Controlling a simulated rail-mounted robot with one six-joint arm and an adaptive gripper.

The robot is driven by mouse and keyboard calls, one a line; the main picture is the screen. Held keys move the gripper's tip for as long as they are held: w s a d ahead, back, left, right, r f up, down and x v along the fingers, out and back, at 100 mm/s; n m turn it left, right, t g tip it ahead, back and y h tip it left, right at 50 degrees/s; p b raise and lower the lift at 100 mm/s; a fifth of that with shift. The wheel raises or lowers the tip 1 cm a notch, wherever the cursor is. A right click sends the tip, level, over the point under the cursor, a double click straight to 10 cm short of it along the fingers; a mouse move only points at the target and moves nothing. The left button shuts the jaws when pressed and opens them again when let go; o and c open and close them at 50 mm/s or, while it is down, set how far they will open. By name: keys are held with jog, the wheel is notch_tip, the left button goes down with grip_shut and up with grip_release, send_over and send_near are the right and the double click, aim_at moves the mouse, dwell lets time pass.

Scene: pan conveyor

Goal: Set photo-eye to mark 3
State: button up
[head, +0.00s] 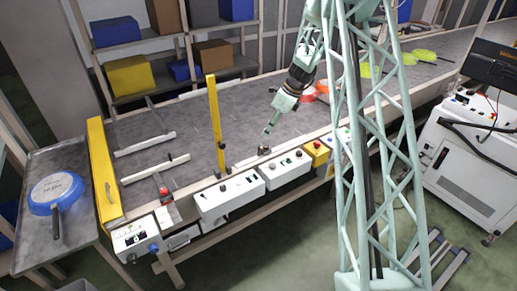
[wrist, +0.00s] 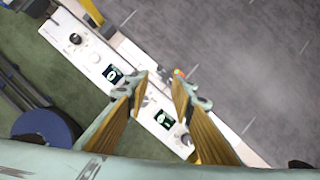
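My gripper (head: 268,134) points down over the conveyor's near edge, just above a small dark device (head: 264,150) on the edge rail. I cannot tell for sure that this device is the photo-eye, or whether I touch it. In the wrist view my gripper (wrist: 163,82) is open, its two fingertips apart with the pale edge rail between and below them. A small part with orange and green spots (wrist: 178,73) shows beside the right fingertip, partly hidden by it. No numbered marks are readable in either view.
White control boxes (head: 230,197) with knobs and small screens line the conveyor's front. A tall yellow post (head: 216,125) stands left of my gripper. A blue pan (head: 57,190) lies on the left table. Red pans (head: 308,95) and yellow-green pans (head: 424,56) are on the conveyor (head: 140,125).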

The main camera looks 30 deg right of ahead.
aim_at(259, 154)
jog(key=shift+x, duration=6.8)
jog(key=shift+a, duration=0.1)
jog(key=shift+c, duration=0.8)
grip_shut()
